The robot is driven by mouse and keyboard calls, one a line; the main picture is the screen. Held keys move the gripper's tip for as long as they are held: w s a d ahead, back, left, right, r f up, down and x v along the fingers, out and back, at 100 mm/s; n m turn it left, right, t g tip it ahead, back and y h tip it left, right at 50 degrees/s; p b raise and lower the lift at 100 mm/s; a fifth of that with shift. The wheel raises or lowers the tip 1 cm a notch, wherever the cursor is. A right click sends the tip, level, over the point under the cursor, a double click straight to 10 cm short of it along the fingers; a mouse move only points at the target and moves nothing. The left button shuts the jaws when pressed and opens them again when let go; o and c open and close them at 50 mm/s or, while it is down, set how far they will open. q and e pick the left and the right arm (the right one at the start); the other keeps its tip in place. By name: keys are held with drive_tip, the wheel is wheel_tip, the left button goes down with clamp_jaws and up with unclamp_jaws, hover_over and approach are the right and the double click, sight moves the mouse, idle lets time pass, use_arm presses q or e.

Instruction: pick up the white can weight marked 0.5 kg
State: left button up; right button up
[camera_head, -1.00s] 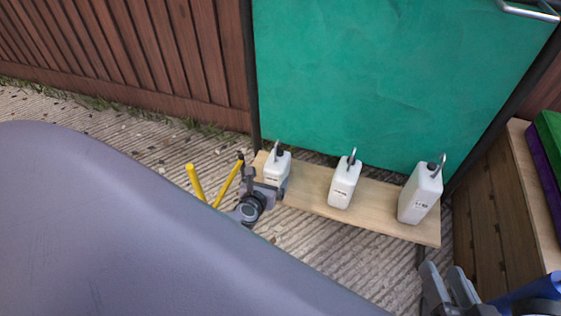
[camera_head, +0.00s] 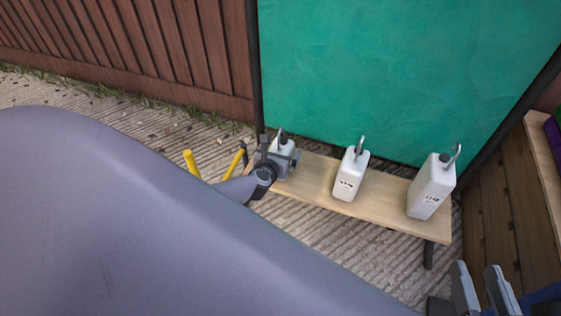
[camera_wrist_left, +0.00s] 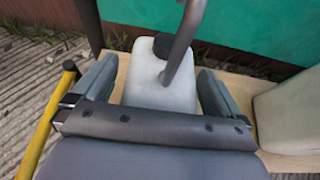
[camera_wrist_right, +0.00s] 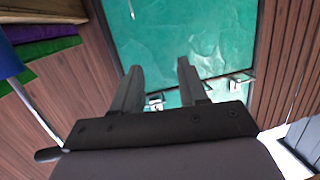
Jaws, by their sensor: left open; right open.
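Three white can weights with metal hooks stand upright in a row on a wooden bench. The smallest, the leftmost can (camera_head: 284,146), is mostly hidden by my left gripper (camera_head: 282,160); its label cannot be read. In the left wrist view this white can (camera_wrist_left: 160,85) stands between the two open fingers of my left gripper (camera_wrist_left: 158,88), with a dark cap and a grey hook rising in front. The middle can (camera_head: 349,175) and the tallest, right can (camera_head: 431,188) have small dark labels, too small to read. My right gripper (camera_head: 482,288) is open and empty at the lower right.
The wooden bench (camera_head: 388,204) stands before a green panel (camera_head: 400,80). Yellow bars (camera_head: 191,163) are just left of my left gripper. A wooden fence (camera_head: 130,60) is at the back left and wooden boxing (camera_head: 500,200) at the right.

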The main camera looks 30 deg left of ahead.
use_arm(q)
drive_tip(key=c, duration=1.3)
drive_tip(key=shift+w+r, duration=0.1)
drive_tip(key=shift+c, duration=0.8)
drive_tip(key=shift+r, duration=0.1)
